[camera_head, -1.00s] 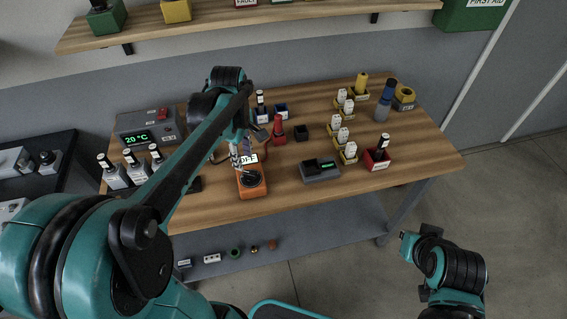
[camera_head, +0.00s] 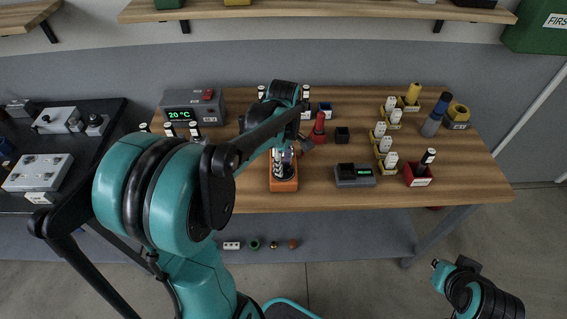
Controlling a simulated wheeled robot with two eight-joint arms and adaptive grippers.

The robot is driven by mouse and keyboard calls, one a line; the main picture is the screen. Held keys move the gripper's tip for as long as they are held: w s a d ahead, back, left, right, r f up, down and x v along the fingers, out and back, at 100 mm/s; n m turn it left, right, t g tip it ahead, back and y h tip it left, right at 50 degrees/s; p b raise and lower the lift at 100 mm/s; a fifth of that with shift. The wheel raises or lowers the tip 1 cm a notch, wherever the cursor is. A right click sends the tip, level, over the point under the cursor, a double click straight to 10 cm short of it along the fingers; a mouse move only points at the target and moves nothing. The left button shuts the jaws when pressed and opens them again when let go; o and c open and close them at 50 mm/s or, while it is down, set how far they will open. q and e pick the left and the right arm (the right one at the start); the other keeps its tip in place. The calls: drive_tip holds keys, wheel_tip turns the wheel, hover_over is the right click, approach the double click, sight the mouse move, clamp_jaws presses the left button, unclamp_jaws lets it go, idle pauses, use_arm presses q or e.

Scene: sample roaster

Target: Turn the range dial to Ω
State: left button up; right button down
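The orange multimeter (camera_head: 284,186) lies on the wooden table near its front edge. Its dark round dial shows partly in the lower half of its face. My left gripper (camera_head: 283,171) points down over the dial from behind. Its fingers are small and partly hidden by my arm, so I cannot tell if they grip or touch the dial. The meter's display is covered, and the dial's setting is not readable. My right gripper (camera_head: 438,264) is at the lower right, away from the table, and its fingers are too small to read.
A grey heater unit (camera_head: 194,106) reads 20 °C at the back left.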

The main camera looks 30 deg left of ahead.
use_arm(q)
clamp_jaws()
drive_tip(key=shift+m, duration=0.4)
drive_tip(key=m+p, duration=0.1)
drive_tip(key=m, duration=0.3)
drive_tip(key=shift+r+p, duration=0.1)
drive_tip(key=shift+p, duration=0.2)
drive_tip(key=m+p, duration=0.1)
drive_tip(key=m, duration=0.5)
drive_tip(key=m+p, duration=0.1)
drive_tip(key=m, duration=1.2)
drive_tip(key=shift+p, duration=0.3)
